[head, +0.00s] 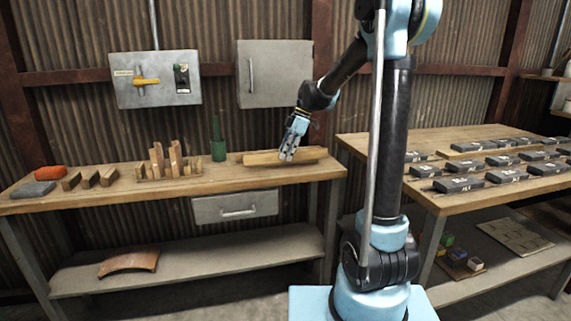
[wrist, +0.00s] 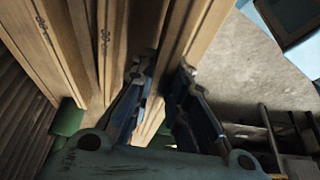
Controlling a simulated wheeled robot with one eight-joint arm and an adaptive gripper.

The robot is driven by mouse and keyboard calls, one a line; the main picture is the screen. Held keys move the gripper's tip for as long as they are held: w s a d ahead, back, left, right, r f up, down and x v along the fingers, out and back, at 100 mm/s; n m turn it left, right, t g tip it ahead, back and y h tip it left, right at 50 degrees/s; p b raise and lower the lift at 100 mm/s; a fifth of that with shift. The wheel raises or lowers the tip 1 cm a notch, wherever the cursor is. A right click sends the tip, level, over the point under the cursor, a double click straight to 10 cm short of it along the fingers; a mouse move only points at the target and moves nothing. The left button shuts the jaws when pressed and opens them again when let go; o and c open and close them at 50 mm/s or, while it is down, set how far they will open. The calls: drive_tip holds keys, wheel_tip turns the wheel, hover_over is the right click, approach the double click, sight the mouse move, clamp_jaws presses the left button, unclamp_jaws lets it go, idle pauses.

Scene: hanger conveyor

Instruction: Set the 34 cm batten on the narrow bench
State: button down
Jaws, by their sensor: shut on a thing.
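My gripper (head: 286,157) is low over the right end of the left wooden bench (head: 110,194). Its jaws are shut on a long wooden batten (head: 262,158) lying lengthwise at or just above the bench top; I cannot tell whether it touches. In the wrist view the fingers (wrist: 165,72) close on both sides of a wooden strip (wrist: 172,45), and the fingers hide part of it. Other long wooden pieces with small dark marks (wrist: 104,35) lie beside it to the left. I cannot read any length.
A green bottle (head: 218,142) stands left of the batten. Several upright wooden blocks (head: 175,160), a red item (head: 50,172) and a grey block (head: 33,190) lie farther left. A second wooden table (head: 437,203) with several dark labelled packs stands right.

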drive_tip(key=shift+f, duration=1.9)
drive_tip(key=c, duration=1.6)
unclamp_jaws()
drive_tip(key=shift+f, duration=0.1)
drive_tip(key=shift+o, duration=0.2)
